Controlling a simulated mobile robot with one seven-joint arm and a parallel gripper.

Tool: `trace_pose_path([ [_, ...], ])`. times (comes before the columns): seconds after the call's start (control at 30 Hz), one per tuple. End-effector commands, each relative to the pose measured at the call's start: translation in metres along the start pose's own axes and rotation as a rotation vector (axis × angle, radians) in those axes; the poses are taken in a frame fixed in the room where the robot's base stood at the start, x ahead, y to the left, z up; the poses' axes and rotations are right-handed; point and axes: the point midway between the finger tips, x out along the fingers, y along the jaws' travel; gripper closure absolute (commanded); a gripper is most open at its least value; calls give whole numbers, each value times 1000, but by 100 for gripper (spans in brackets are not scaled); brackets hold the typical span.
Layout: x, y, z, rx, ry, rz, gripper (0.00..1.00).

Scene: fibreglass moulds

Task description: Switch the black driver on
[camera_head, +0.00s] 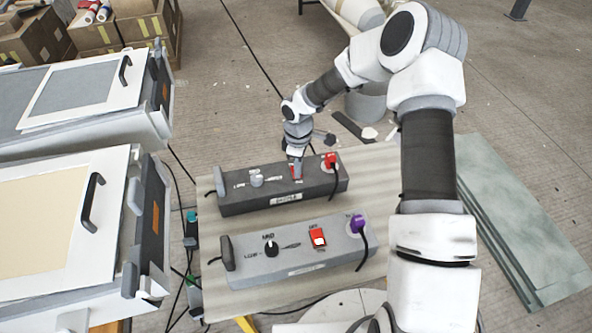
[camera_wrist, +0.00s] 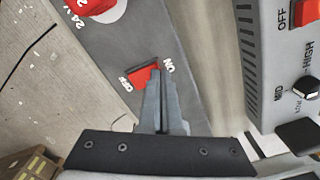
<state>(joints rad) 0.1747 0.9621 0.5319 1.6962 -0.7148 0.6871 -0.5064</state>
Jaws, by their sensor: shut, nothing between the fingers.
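The black driver (camera_head: 235,204) is the dark box at the back of the board, and its top fills the middle of the wrist view (camera_wrist: 190,35). Its red rocker switch (camera_wrist: 141,76) lies between the OFF and ON labels. My gripper (camera_head: 297,160) points down over this switch. In the wrist view my gripper (camera_wrist: 157,72) is shut and empty, its tips over the ON end. I cannot tell whether they touch or how the rocker is tilted. A red plug (camera_head: 330,161) and a light knob (camera_head: 257,180) are on the same box.
A light grey driver (camera_head: 290,268) with a black knob (camera_head: 271,249), red switch (camera_head: 318,238) and purple plug (camera_head: 356,224) stands in front. Both share a board (camera_head: 375,165). White-lidded moulds (camera_head: 68,235) stand at left, with cables between. Green sheets (camera_head: 515,215) lie at right.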

Motion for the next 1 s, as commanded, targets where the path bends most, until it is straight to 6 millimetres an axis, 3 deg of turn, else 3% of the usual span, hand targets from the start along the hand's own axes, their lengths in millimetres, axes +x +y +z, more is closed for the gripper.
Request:
trace_pose_path([
  [0.37,-2,0,0,0,0,1,100],
  [1.0,-53,0,0,-1,-1,1,100],
])
